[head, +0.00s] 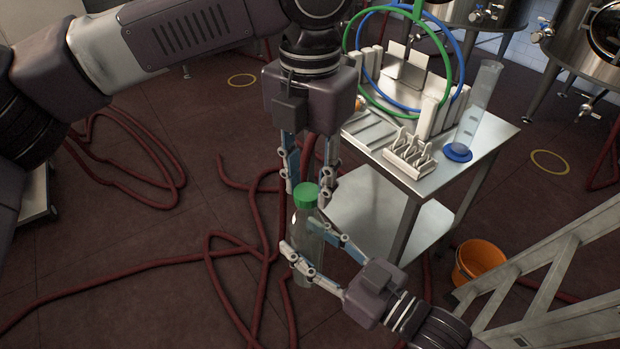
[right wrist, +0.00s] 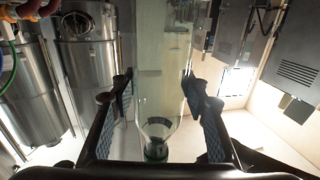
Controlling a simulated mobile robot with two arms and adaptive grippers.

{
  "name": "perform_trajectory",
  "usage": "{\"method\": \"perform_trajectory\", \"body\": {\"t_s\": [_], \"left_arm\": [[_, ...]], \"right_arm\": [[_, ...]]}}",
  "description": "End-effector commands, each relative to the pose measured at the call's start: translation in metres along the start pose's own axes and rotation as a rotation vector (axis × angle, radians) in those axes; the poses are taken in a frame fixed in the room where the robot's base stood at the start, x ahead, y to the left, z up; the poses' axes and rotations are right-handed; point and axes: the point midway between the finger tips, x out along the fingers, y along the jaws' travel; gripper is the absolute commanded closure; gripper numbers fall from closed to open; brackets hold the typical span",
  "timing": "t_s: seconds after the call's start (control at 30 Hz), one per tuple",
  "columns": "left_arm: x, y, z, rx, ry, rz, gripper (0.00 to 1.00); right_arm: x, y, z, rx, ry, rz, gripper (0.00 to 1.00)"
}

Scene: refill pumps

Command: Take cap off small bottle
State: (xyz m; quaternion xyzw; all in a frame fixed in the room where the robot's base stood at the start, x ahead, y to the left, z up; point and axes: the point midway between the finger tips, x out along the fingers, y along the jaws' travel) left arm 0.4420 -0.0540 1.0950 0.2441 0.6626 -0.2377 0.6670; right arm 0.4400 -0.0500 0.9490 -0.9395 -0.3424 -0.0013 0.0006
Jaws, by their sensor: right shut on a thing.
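The small clear bottle (head: 307,227) has a green cap (head: 306,195) on its top. It stands nearly upright in the air, clear of the table. My right gripper (head: 305,252) is shut on the bottle's body from the lower right. In the right wrist view the see-through bottle (right wrist: 160,95) is between the two blue-padded fingers. My left gripper (head: 309,190) points down from above. Its fingers are apart, one on each side of the cap in the picture, with a gap visible at the right. I cannot tell whether the left finger touches the cap.
A metal table (head: 487,150) at the right holds racks, green and blue hoops and a measuring cylinder (head: 478,105). An orange bucket (head: 479,262) and a ladder (head: 560,262) stand at the lower right. Red hoses (head: 235,245) lie on the floor.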

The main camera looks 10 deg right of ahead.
Motion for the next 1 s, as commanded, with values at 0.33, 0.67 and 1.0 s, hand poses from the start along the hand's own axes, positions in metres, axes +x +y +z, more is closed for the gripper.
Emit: {"method": "perform_trajectory", "body": {"t_s": [0.33, 0.67, 1.0], "left_arm": [[-0.0002, -0.0039, 0.0000, -0.017, -0.001, -0.009, 1.00], [-0.0002, -0.0034, 0.0009, -0.516, 0.002, -0.013, 1.00], [-0.0011, -0.0016, 0.0011, -1.142, 0.005, -0.013, 1.00]], "right_arm": [[0.0002, -0.0002, -0.0009, -0.002, 0.001, 0.000, 1.00], [0.0003, -0.0003, -0.0007, -0.002, 0.001, -0.001, 1.00], [0.0003, -0.0010, -0.0007, -0.003, 0.001, -0.002, 1.00]]}}
